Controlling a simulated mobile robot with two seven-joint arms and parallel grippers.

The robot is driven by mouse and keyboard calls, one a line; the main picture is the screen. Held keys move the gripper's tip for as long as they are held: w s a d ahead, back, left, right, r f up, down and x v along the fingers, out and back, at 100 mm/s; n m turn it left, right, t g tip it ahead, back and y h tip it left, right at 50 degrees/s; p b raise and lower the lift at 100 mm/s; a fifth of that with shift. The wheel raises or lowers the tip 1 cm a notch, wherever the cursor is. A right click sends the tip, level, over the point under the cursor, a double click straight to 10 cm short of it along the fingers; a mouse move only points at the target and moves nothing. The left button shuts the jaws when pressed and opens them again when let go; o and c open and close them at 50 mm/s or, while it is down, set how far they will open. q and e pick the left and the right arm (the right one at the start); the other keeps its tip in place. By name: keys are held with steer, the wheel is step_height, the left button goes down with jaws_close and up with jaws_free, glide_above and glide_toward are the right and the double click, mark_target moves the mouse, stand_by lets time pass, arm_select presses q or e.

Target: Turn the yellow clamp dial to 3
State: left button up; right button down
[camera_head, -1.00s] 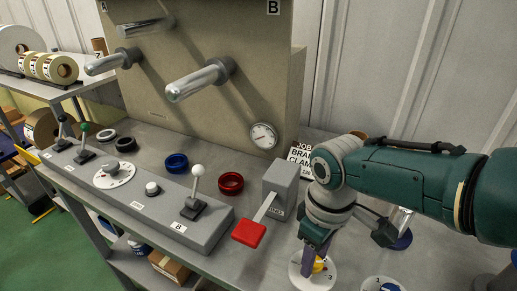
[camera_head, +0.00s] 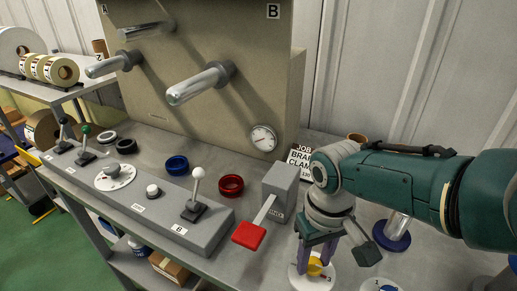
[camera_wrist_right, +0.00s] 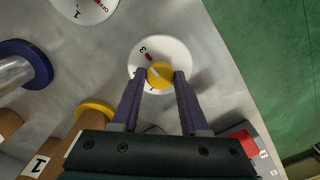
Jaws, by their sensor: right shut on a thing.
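The yellow clamp dial (camera_head: 314,269) sits on a round white plate (camera_head: 298,279) at the bench's front right. My right gripper (camera_head: 315,262) points down over it with its purple fingers on either side of the knob. In the right wrist view the yellow knob (camera_wrist_right: 161,77) is between the two fingertips, and the gripper is shut on it. The white plate (camera_wrist_right: 172,50) shows a 3 at its upper left and a 1 near the knob's lower edge. A small red mark lies close to the 3. I cannot tell the exact setting. My left gripper is not in view.
A grey box with a red lever (camera_head: 249,235) stands just left of my right gripper. Another white dial plate (camera_head: 380,285) lies to the right, below a blue-based metal cylinder (camera_head: 393,243). A control panel (camera_head: 150,210) with levers runs along the left.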

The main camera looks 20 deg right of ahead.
mark_target(313, 264)
steer(key=shift+c, duration=2.1)
jaws_free()
step_height(313, 264, up, 10)
steer(key=p, duration=0.6)
steer(key=shift+p, duration=0.35)
steer(key=shift+s, duration=0.1)
